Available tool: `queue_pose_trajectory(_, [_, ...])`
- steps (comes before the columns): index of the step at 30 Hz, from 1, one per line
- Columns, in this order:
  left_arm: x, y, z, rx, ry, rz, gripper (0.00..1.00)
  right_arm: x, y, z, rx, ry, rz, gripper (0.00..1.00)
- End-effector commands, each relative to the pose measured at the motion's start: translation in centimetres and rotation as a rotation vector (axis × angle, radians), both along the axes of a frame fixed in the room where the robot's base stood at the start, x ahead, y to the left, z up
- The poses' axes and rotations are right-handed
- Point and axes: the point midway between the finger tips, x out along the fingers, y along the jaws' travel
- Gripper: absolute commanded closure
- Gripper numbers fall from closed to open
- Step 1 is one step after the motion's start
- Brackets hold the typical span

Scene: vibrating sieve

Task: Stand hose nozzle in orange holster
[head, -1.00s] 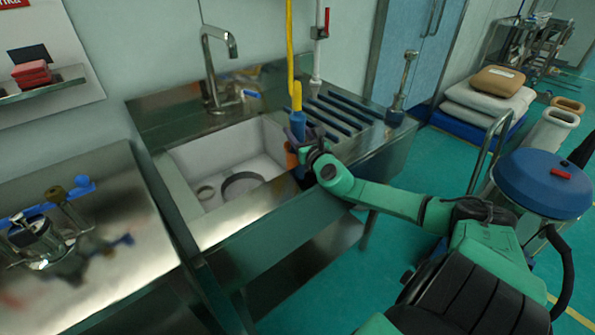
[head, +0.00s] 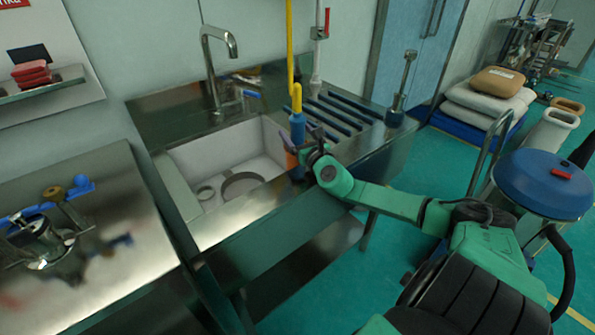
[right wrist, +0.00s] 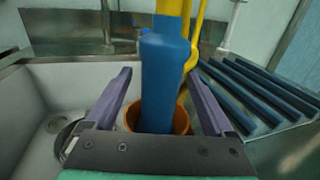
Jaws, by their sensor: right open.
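The hose nozzle has a blue grip (head: 297,127) and a yellow upper part, with a yellow hose rising beside it. It also shows in the right wrist view (right wrist: 164,80), upright, with its lower end inside the round orange holster (right wrist: 181,122). The holster (head: 292,160) shows in the head view at the sink's right edge, partly hidden by my right gripper (head: 305,142). In the right wrist view my right gripper (right wrist: 160,92) is open, its purple fingers apart on both sides of the nozzle and not touching it. My left gripper is out of view.
The sink basin (head: 180,168) with round rings in it lies left of the holster. A ribbed drainboard (head: 345,112) lies to the right, with a steel tool (head: 400,85) standing at its far end. A tap (head: 218,60) stands behind the basin.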

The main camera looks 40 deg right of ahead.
Motion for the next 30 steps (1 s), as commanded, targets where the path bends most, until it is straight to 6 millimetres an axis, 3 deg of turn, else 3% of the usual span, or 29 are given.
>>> queue_pose_trajectory(5, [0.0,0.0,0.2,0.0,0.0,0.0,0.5,-0.8,0.1,-0.1,-0.001,0.003,-0.001,0.12])
queue_pose_trajectory(17, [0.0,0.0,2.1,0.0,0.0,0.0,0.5,-5.5,1.6,0.2,-0.001,0.005,0.0,0.12])
queue_pose_trajectory(22, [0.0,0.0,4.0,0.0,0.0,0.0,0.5,-8.9,2.5,0.5,0.003,0.003,-0.003,0.12])
queue_pose_trajectory(27, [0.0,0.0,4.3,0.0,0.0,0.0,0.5,-12.6,3.6,0.1,0.005,0.0,-0.003,0.12])
queue_pose_trajectory(30, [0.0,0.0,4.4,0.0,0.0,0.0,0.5,-13.7,3.9,0.1,0.002,-0.003,-0.003,0.12])
